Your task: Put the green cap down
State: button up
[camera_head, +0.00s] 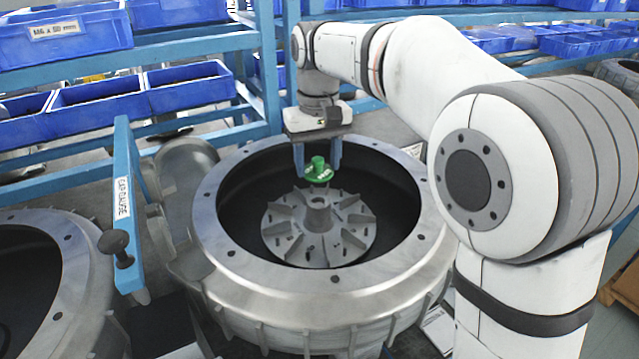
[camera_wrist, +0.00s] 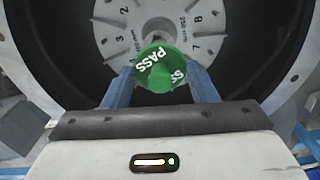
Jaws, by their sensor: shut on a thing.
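The green cap (camera_head: 318,170) is held between the two blue fingers of my gripper (camera_head: 317,158). It is above the grey impeller (camera_head: 318,228) inside the round metal blower housing (camera_head: 232,285), near the impeller's raised hub. In the wrist view, the cap (camera_wrist: 160,68) shows white "PASS" lettering and sits between the fingertips of my gripper (camera_wrist: 163,75). It covers part of the impeller hub there. The numbered impeller face (camera_wrist: 140,22) lies beyond it. The cap appears apart from the hub in the head view.
A blue post labelled "CAP GAUGE" (camera_head: 124,205) with a dark knob (camera_head: 113,242) stands left of the housing. A second metal housing (camera_head: 85,262) is at the far left. Blue bins (camera_head: 103,100) on blue racks fill the back.

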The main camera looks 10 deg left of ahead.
aim_at(318, 159)
jog(key=shift+f+p, duration=0.3)
jog(key=shift+f, duration=2.95)
jog(key=shift+f, duration=0.1)
jog(key=o, duration=0.9)
jog(key=shift+o, duration=0.2)
notch_tip(318, 159, up, 12)
jog(key=shift+r, duration=0.1)
